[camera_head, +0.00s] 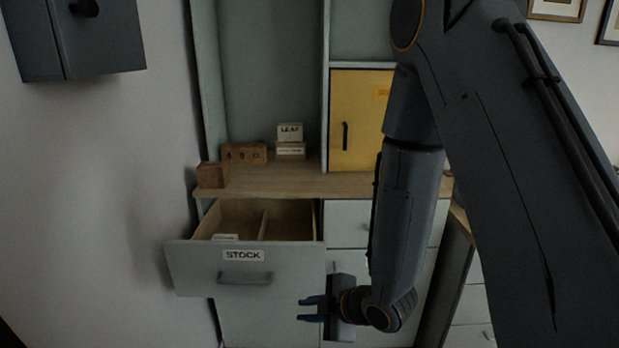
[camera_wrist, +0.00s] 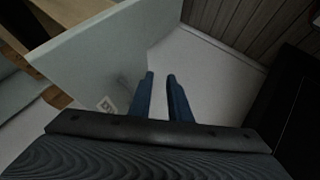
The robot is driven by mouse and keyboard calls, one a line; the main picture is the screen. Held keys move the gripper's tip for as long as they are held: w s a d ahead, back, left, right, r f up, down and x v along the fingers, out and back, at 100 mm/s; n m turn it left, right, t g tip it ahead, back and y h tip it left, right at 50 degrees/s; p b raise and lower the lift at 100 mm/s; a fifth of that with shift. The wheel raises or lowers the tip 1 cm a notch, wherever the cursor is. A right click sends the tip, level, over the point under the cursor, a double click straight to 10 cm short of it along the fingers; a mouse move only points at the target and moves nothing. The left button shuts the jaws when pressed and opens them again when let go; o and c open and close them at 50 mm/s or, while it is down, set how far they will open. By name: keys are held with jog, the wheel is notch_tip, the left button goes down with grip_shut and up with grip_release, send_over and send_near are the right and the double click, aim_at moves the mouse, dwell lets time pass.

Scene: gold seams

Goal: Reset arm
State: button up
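My arm comes down from the upper right in the head view, folded at the elbow. My gripper (camera_head: 312,309) points left, low in front of the cabinet and just right of the open STOCK drawer (camera_head: 190,268). In the wrist view, my gripper (camera_wrist: 160,82) shows two blue fingers standing apart with nothing between them. A pale panel, seemingly the drawer front (camera_wrist: 100,60), is beyond and left of the fingers; I see no contact.
The drawer juts out, with a divider and a small white label inside. Wooden blocks (camera_head: 245,153) and a LEAF box (camera_head: 290,132) stand on the wooden counter (camera_head: 290,182). A yellow door (camera_head: 352,110) is closed. A dark box (camera_head: 95,40) hangs upper left.

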jog(key=s+d+r+m+g+h, duration=0.1)
jog(key=d+r+m+h, duration=0.15)
jog(key=d+m, duration=0.35)
jog(key=d+r+m+g+h, duration=0.1)
jog(key=d+r+m+h, duration=0.2)
jog(key=d, duration=0.6)
jog(key=s+d+r+m+g+h, duration=0.1)
jog(key=s+d+r+m+g, duration=0.1)
jog(key=s+m, duration=0.3)
jog(key=s+d+r+m+g, duration=0.2)
jog(key=s+r+m, duration=0.2)
jog(key=s, duration=0.4)
jog(key=shift+d+r+m+h, duration=0.25)
jog(key=shift+d+m+h, duration=0.1)
jog(key=shift+m, duration=0.25)
